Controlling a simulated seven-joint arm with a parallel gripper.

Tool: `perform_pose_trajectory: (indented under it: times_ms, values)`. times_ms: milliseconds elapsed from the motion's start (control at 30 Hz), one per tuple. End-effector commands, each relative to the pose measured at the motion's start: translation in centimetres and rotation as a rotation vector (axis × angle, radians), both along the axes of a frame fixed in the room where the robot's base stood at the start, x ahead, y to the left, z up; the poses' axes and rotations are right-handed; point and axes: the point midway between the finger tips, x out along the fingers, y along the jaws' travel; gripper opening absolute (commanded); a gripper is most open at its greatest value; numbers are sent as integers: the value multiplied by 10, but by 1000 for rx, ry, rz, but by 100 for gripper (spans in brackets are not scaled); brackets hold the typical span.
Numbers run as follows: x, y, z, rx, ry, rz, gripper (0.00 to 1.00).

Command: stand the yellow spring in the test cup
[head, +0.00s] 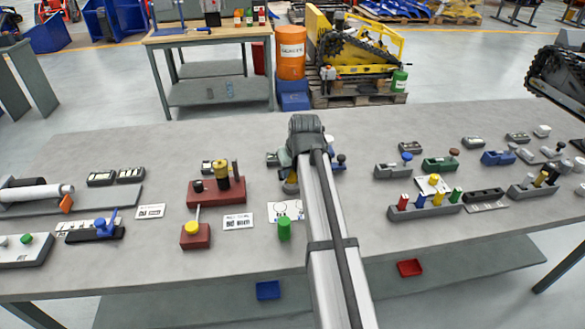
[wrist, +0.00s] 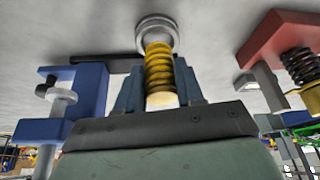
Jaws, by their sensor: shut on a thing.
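The yellow spring (wrist: 159,72) is between the two fingers of my gripper (wrist: 160,92), which is shut on it, in the wrist view. The spring's far end overlaps the round silver metal test cup (wrist: 146,27); I cannot tell whether it is inside the cup or just in front of it. In the head view, my gripper (head: 291,182) is low over the middle of the table, with a bit of yellow showing at its tip. My arm hides most of that spot, and the cup is not clear there.
In the wrist view, a blue fixture (wrist: 88,92) stands close on the left and a red fixture (wrist: 282,38) with a dark spring on the right. In the head view, a red block (head: 216,194) and a green cylinder (head: 284,229) are near my gripper on the grey table (head: 330,110).

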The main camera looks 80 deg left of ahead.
Motion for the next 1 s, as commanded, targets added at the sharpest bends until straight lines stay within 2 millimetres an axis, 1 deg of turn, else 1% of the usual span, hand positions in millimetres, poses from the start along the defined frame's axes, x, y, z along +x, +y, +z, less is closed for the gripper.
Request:
perform_pose_trajectory:
  times_ms: [233,767,1000]
  values:
    - [0,0,-5,0,0,0,6]
    - [0,0,-5,0,0,0,6]
    - [0,0,-9,-1,0,0,6]
